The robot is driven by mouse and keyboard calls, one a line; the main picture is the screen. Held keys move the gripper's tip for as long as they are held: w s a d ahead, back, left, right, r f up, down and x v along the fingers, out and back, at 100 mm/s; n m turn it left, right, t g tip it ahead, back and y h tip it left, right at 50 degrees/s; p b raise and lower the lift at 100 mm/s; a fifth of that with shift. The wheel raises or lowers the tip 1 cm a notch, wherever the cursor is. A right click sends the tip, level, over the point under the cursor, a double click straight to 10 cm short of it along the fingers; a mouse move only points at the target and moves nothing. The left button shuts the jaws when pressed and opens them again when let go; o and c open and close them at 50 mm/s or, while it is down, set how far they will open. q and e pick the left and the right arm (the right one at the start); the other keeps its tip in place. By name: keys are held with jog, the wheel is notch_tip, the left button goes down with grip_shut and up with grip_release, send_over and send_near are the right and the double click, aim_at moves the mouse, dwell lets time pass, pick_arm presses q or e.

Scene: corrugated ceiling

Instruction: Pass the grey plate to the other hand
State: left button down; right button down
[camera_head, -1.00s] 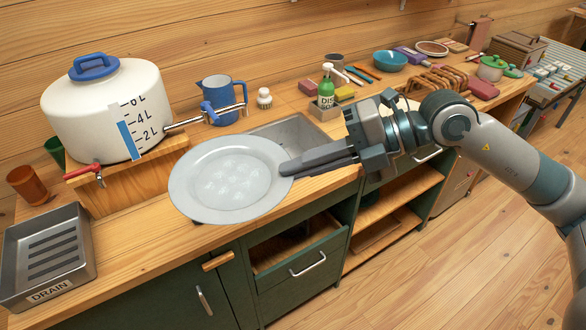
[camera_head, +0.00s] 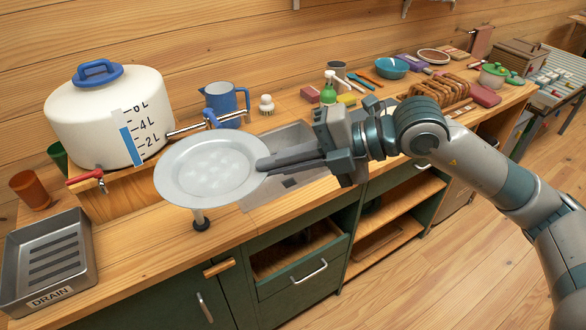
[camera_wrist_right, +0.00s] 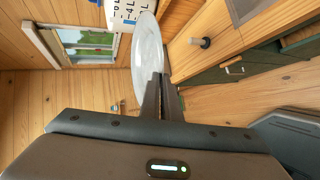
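The grey plate (camera_head: 211,171) is held up above the counter, left of the sink, nearly level with its face up. My right gripper (camera_head: 264,165) is shut on the plate's right rim. In the right wrist view the plate (camera_wrist_right: 148,55) shows nearly edge-on between the fingertips (camera_wrist_right: 160,79). My left gripper is not in either view.
A white water tank (camera_head: 108,115) with a red tap stands behind the plate on the left. A metal drain tray (camera_head: 47,258) is at the front left. The sink (camera_head: 290,180) lies under my right gripper. A short upright black-based post (camera_head: 200,221) stands below the plate.

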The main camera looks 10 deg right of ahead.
aim_at(235, 158)
jog(key=w+a+m+t, duration=0.1)
jog(key=w+a, duration=0.1)
jog(key=w+a+m+t+h, duration=0.1)
jog(key=w+a, duration=0.1)
jog(key=w+a+m+t, duration=0.1)
jog(key=w+a, duration=0.1)
jog(key=shift+a+h, duration=0.3)
jog(key=shift+a, duration=0.1)
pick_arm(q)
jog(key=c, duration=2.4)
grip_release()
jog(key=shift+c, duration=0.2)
